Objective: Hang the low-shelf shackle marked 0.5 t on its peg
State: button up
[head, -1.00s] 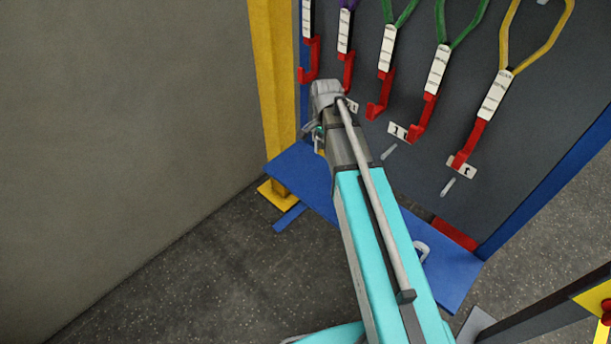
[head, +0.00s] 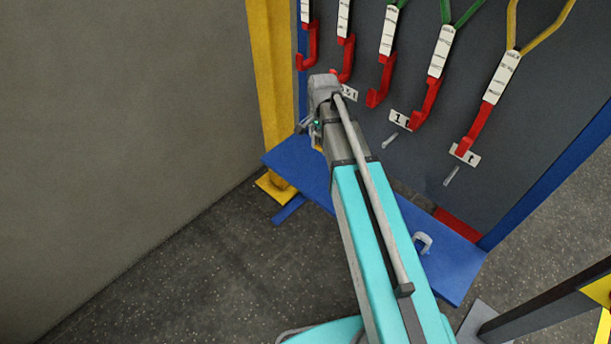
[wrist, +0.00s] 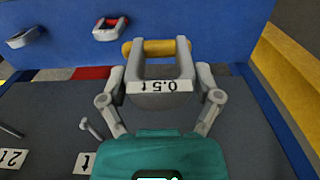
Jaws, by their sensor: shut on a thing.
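My gripper (wrist: 160,78) is shut on a grey shackle (wrist: 160,68) with a yellow pin. Its white label reads 0.5 t, upside down in the wrist view. In the head view my gripper (head: 312,132) is in front of the panel's lower left, above the blue shelf; the held shackle is mostly hidden there by the arm. A plate ending in "t" (head: 349,93) shows partly beside my wrist; the peg under it is hidden. A peg (head: 390,140) stands under the 1 t plate (head: 400,119), and another peg (head: 451,176) under a partly covered plate (head: 465,155).
Another shackle (head: 423,242) lies on the blue low shelf (head: 455,265). The wrist view shows two shackles on it, one with a red pin (wrist: 110,28). Red hooks (head: 425,103) with colored slings hang above the pegs. A yellow post (head: 272,90) stands at the left.

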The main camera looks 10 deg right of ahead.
notch_tip(320, 180, down, 14)
jog(key=a+b, duration=0.1)
jog(key=b, duration=1.1)
jog(key=shift+b, duration=0.4)
jog(key=shift+w+a+f+b, duration=0.2)
jog(key=shift+w+f+b, duration=1.3)
jog(key=shift+w, duration=0.65)
jog(key=shift+w+a+f+b, duration=0.15)
jog(key=shift+w+f+b, duration=1.35)
jog(key=shift+w, duration=0.7)
jog(key=shift+w+a+f+b, duration=0.2)
jog(key=shift+w+f+b, duration=1.3)
jog(key=shift+w, duration=0.65)
jog(key=shift+r, duration=0.1)
jog(key=shift+w+f+b, duration=0.45)
jog(key=shift+f+b, duration=0.3)
jog(key=shift+f, duration=0.1)
jog(key=shift+f+b, duration=1)
jog(key=shift+b, duration=0.05)
